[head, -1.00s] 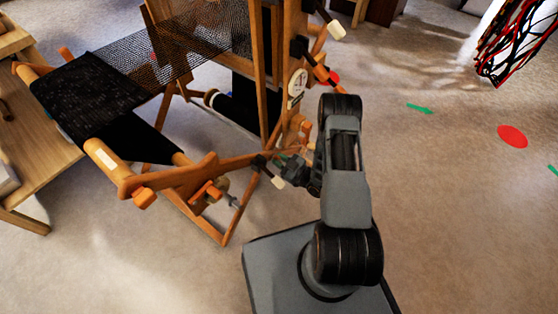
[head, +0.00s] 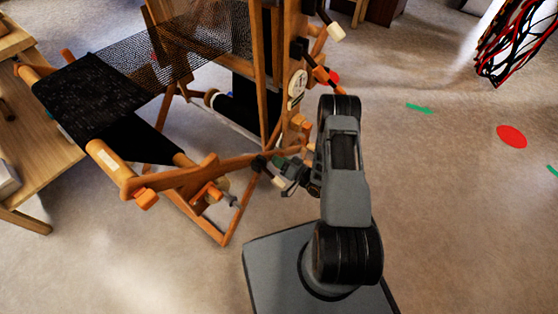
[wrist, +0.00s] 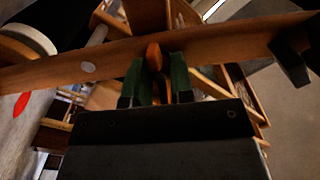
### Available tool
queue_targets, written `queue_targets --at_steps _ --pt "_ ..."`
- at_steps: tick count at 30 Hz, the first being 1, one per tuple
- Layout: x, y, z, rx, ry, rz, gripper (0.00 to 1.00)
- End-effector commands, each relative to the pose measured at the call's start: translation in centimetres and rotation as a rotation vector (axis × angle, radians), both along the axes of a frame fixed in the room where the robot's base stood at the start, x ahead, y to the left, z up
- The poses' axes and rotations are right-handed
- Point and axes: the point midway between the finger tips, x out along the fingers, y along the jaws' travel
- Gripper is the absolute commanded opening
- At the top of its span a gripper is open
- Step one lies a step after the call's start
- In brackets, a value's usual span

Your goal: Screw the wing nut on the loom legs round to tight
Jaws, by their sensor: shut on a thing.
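The wing nut (wrist: 154,56) is a small orange-brown piece on the wooden bar of the loom legs (wrist: 215,40) in the wrist view. My gripper (wrist: 156,75) has its two green-lined fingers shut on it, one on each side. In the head view my gripper (head: 285,163) reaches left to the loom's near side, at the crossing of the wooden legs (head: 240,200). The wing nut is too small and covered to make out there. How tight it sits cannot be told.
The loom (head: 267,90) stands upright with dark woven cloth (head: 95,100) stretched to its left. A dark knob (wrist: 290,62) sticks out from the bar at right in the wrist view. A wooden bench (head: 45,165) stands at far left.

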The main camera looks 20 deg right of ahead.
Motion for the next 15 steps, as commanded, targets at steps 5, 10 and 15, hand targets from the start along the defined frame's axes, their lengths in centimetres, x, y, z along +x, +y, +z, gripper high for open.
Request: queue_targets --at_steps 5,10,15 --pt "-0.25 0.04 -0.09 0.138 0.106 0.0 0.0" --pt "-0.26 0.06 -0.1 0.263 0.198 0.0 0.0" --pt "-0.28 0.07 -0.13 0.375 0.279 0.0 0.0"
